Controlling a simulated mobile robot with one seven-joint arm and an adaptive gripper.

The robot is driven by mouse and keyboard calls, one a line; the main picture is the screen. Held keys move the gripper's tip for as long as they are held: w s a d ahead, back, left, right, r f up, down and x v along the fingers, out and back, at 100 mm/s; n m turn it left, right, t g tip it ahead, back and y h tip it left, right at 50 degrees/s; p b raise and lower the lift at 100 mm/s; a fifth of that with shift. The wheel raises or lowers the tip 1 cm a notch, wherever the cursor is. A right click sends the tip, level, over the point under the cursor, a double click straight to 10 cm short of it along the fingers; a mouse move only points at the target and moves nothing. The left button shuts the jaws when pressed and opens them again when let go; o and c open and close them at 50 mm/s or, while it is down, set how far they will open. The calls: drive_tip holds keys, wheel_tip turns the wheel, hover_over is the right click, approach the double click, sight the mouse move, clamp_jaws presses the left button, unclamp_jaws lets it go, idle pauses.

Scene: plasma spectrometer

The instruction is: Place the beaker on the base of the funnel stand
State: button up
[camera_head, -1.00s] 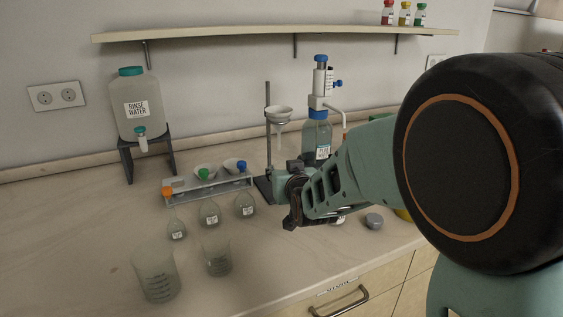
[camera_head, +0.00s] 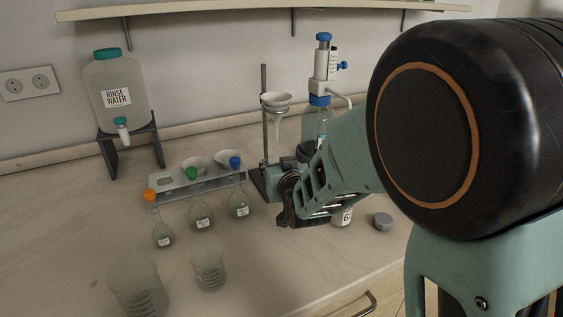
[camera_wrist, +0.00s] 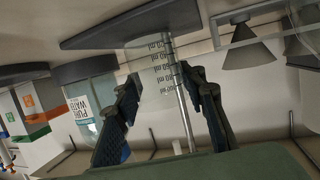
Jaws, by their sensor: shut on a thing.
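The funnel stand (camera_head: 265,130) stands upright behind my gripper (camera_head: 287,195) in the head view. It has a white funnel (camera_head: 276,100) and a dark base (camera_head: 257,184), partly hidden by my gripper. In the wrist view, my gripper (camera_wrist: 162,90) is shut on a clear beaker (camera_wrist: 160,62) with ml marks. The stand's dark base (camera_wrist: 110,28) and rod show just beyond it. The held beaker is hidden in the head view. I cannot tell whether it touches the base.
A rack with funnels (camera_head: 195,187) and several flasks (camera_head: 200,215) lie left of the stand. Two beakers (camera_head: 208,265) stand in front. A dispenser bottle (camera_head: 318,120) is close behind my gripper. A grey cap (camera_head: 382,221) lies at the right.

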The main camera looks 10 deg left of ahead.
drive_tip(key=shift+s+r, duration=0.1)
drive_tip(key=shift+f, duration=0.2)
drive_tip(key=o, duration=1.2)
drive_tip(key=shift+c, duration=0.2)
drive_tip(key=shift+r, duration=0.1)
